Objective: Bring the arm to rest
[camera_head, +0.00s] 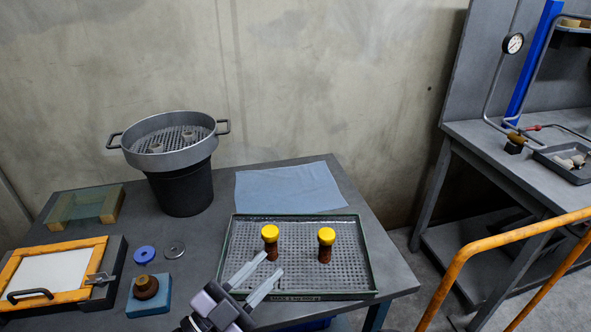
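My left gripper (263,275) is in the lower middle of the head view, over the front left part of a perforated tray. Its two fingers are spread apart with nothing between them. The tray (345,270) holds two brown pieces with yellow caps standing upright, a left one (270,241) and a right one (325,245). The upper fingertip is close to the left capped piece; I cannot tell if it touches. My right gripper is not in view.
A black bucket (183,190) with a handled sieve (190,153) stands at the table's back left. An orange-framed box (60,270), a blue block with a brown knob (147,288) and two rings lie at left. A blue cloth (290,188) lies behind the tray. An orange rail (500,238) stands right.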

